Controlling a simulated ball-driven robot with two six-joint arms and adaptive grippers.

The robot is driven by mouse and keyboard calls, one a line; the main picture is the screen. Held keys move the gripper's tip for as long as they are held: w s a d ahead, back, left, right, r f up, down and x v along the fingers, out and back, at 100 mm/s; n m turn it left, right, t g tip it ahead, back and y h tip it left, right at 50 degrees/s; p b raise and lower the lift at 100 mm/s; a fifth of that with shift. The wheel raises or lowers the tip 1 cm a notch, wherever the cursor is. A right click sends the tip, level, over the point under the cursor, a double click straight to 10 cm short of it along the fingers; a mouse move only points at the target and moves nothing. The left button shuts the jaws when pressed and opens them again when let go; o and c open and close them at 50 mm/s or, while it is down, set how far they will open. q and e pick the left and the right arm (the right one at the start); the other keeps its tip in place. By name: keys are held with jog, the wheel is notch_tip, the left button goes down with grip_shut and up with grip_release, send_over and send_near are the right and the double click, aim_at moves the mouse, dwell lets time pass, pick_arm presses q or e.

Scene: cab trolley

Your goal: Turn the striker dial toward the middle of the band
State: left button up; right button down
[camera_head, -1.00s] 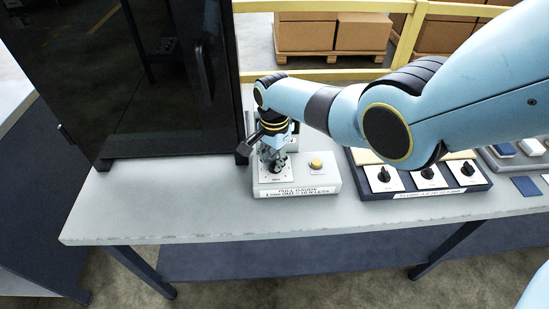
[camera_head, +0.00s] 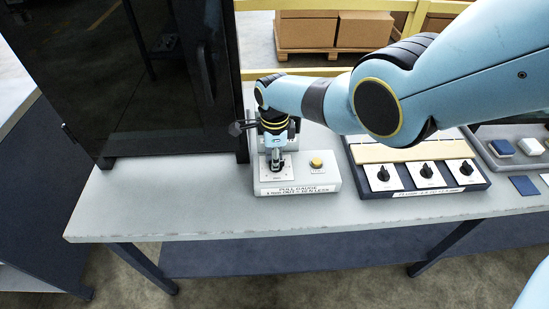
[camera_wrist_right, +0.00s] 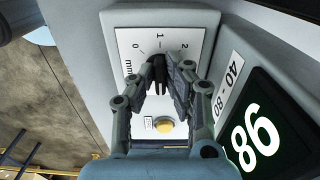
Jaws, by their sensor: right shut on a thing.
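The striker dial (camera_wrist_right: 158,72), a small black knob, sits on a white scale plate (camera_wrist_right: 135,45) marked 0, 1, 2 and mm in the right wrist view. My right gripper (camera_wrist_right: 166,80) is shut on the dial, with a finger on either side. In the head view the right gripper (camera_head: 276,165) points down onto the plate of the white pull gauge (camera_head: 300,188); the fingers hide most of the dial there. The pointer's exact reading is hard to tell. My left gripper is not in view.
A yellow button (camera_head: 316,163) sits on the gauge, right of the dial. A dark display (camera_wrist_right: 258,135) with large white digits stands beside the plate, under a "40 - 80" label (camera_wrist_right: 230,86). A dark tray with several black knobs (camera_head: 425,170) lies right; a black cabinet (camera_head: 165,80) stands left.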

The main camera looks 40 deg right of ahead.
jog(key=shift+d+m, duration=0.1)
jog(key=shift+m, duration=0.2)
jog(key=c, duration=1.4)
grip_release()
jog(key=shift+o, duration=0.2)
jog(key=shift+r, duration=0.15)
notch_tip(320, 180, up, 12)
